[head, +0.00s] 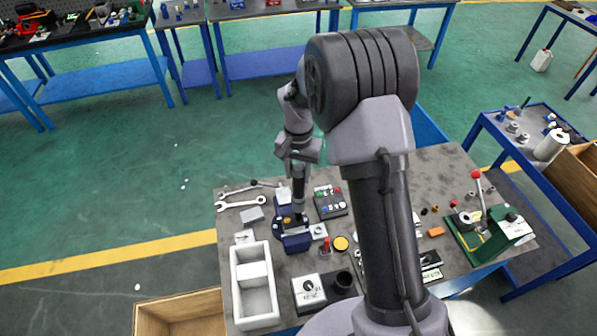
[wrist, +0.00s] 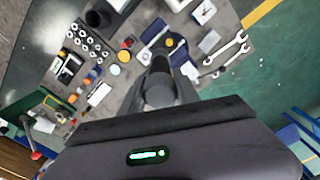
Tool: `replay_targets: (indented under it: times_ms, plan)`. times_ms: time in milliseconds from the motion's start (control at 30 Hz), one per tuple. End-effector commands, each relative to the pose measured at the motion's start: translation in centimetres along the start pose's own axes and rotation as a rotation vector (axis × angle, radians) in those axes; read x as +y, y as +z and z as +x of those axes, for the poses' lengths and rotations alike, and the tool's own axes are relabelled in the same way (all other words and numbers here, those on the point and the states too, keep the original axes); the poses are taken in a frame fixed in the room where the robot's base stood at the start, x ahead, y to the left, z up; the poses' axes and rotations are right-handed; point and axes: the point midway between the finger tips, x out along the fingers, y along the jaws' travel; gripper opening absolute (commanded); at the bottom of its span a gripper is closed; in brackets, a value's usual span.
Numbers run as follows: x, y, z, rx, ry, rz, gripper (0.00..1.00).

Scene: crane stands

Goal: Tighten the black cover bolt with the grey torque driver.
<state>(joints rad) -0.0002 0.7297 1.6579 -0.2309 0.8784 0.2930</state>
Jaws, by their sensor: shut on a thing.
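My gripper (head: 299,165) points down over the workbench and is shut on the grey torque driver (head: 299,192). In the wrist view, the driver (wrist: 159,90) stands between my fingers (wrist: 160,98), seen from its end. Its lower end is at or just above the dark blue fixture (head: 296,242) on the bench; I cannot tell whether it touches. The fixture also shows in the wrist view (wrist: 153,32), beyond the driver. The black cover bolt is not distinguishable; the driver and gripper hide that spot.
Open-end wrenches (head: 241,203) lie left of the fixture. A white divided tray (head: 256,304) stands in front left. A button box (head: 330,201) stands just right of the fixture, with a yellow round part (head: 341,243) nearby. A green lever press (head: 486,229) stands at right.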

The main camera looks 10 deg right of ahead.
Motion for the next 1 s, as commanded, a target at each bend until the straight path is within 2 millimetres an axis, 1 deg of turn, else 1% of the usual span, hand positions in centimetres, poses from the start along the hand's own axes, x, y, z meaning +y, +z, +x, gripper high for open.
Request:
replay_targets:
  times_ms: [667,1000]
  plan:
    - [0.0,-0.1,1.3,0.002,-0.001,0.0,0.0]
    - [0.0,-0.1,1.3,0.002,-0.001,0.0,0.0]
